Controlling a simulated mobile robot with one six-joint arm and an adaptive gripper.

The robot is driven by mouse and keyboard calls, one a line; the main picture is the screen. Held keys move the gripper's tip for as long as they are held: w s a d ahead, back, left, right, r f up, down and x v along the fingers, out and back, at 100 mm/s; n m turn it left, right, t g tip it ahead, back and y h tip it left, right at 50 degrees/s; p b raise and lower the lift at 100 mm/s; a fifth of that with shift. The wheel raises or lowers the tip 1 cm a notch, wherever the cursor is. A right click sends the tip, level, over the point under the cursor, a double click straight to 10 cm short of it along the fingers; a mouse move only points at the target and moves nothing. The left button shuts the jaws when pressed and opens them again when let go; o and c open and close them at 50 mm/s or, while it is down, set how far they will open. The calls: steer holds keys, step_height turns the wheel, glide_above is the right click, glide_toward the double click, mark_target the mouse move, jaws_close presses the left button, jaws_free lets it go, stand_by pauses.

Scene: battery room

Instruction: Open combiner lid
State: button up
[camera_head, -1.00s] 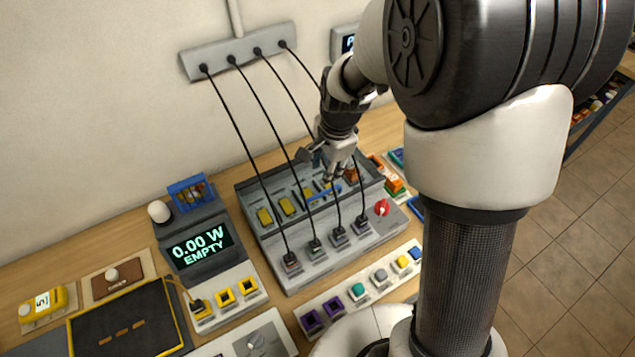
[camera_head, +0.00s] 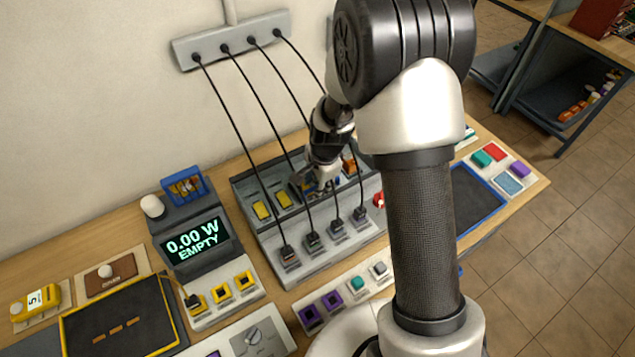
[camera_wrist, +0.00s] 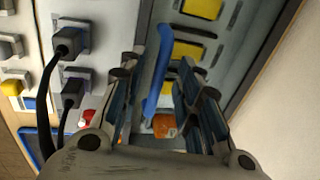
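The combiner (camera_head: 300,262) is a grey box on the bench with yellow blocks in its upper bay and several black-cabled plugs along its front. A blue bar handle (camera_wrist: 158,75) crosses its bay in the wrist view. My gripper (camera_head: 321,182) is low over the right part of the bay in the head view. In the wrist view my gripper (camera_wrist: 160,88) is open, with one finger on each side of the blue bar. I see gaps between bar and fingers. The lid panel itself is hard to make out, and my gripper and arm hide part of the bay.
Black cables (camera_head: 232,150) hang from a wall strip (camera_head: 232,38) to the plugs, close to my gripper. A red knob (camera_head: 379,199) sits right of the plugs. A display reading 0.00 W EMPTY (camera_head: 196,240) stands left. My arm covers the bench right of the combiner.

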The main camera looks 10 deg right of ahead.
jaws_close()
stand_by(0.7)
